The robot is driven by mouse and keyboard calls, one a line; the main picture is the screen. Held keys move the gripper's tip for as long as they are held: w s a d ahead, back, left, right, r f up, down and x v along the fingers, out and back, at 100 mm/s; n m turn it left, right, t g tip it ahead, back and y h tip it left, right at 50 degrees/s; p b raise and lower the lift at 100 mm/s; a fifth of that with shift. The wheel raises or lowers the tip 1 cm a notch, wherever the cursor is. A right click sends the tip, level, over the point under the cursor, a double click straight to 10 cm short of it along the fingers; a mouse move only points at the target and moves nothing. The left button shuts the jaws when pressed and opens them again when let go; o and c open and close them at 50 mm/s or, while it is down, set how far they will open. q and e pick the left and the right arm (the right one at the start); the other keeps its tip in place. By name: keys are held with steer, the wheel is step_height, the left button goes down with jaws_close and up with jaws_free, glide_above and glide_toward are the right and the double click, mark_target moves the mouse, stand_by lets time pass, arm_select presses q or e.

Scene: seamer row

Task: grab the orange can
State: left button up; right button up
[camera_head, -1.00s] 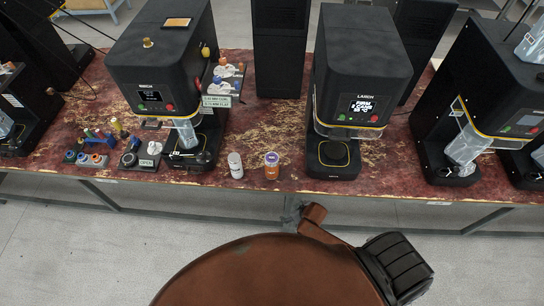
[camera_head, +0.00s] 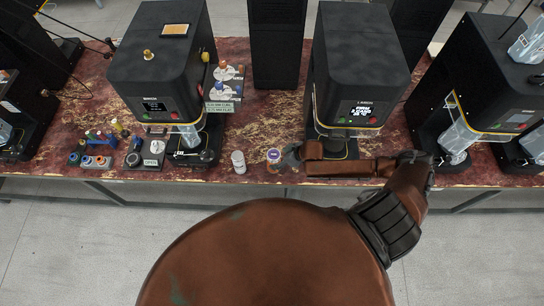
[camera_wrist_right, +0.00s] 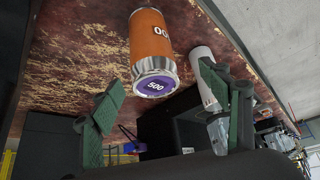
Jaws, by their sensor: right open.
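The orange can (camera_head: 273,158) with a purple top stands on the red worn table near its front edge, in front of the gap between two black machines. In the right wrist view the orange can (camera_wrist_right: 153,45) shows its purple lid marked 500, between and beyond the two green fingers. My right gripper (camera_head: 290,155) is just right of the can, in front of the middle machine. Its fingers also show in the right wrist view (camera_wrist_right: 168,110), spread apart with nothing between their tips. Whether a finger touches the can cannot be told. My left gripper is not seen.
A white can (camera_head: 238,162) stands close to the left of the orange can; it also shows in the right wrist view (camera_wrist_right: 200,75). The black LARCH machine (camera_head: 352,60) stands behind my right arm. Another black machine (camera_head: 160,70) and small coloured parts (camera_head: 95,150) are at left.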

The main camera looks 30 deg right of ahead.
mark_target(278, 157)
steer(key=shift+w+d+f, duration=0.15)
steer(key=shift+w+f, duration=0.15)
steer(key=shift+w, duration=0.05)
steer(key=shift+x, duration=0.95)
steer(key=shift+w+f, duration=0.25)
steer(key=shift+f, duration=0.05)
steer(key=x, duration=0.2)
steer(key=p+x, duration=0.1)
steer(key=x, duration=0.1)
steer(key=shift+w+d+f, duration=0.1)
steer(key=shift+d+f, duration=0.05)
steer(key=shift+d, duration=0.1)
steer(key=shift+a+f, duration=0.1)
steer(key=shift+f, duration=0.05)
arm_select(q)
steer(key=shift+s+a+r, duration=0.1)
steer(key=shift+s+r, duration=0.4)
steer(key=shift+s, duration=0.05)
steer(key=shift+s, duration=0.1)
arm_select(e)
steer(key=shift+c, duration=0.2)
steer(key=c, duration=0.5)
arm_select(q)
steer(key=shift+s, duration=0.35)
arm_select(e)
steer(key=c, duration=1.2)
